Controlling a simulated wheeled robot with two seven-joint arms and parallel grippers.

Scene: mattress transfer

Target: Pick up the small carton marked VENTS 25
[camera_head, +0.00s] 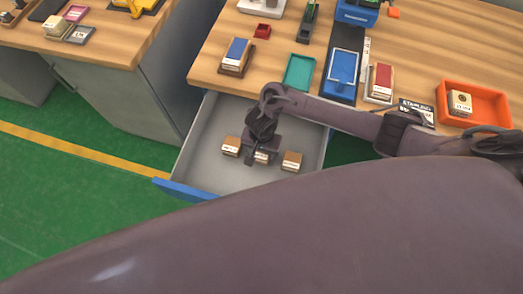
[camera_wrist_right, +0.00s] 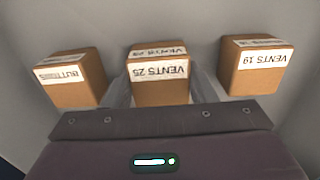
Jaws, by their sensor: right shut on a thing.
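The small brown carton marked VENTS 25 (camera_wrist_right: 160,75) is in the middle of the right wrist view, its white label upside down there. My right gripper (camera_head: 258,157) reaches down into the open drawer (camera_head: 205,130) in the head view. Its fingers (camera_wrist_right: 158,90) are shut on the sides of this carton, which also shows partly behind them in the head view (camera_head: 261,158). I cannot tell whether the carton is clear of the drawer floor. My left gripper is not in view.
A carton marked BUTTONS (camera_wrist_right: 72,79) and one marked VENTS 19 (camera_wrist_right: 252,66) stand close on either side. The drawer has a blue front (camera_head: 180,190). Above is a wooden worktop (camera_head: 215,80) with trays, including an orange tray (camera_head: 490,108) holding a carton.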

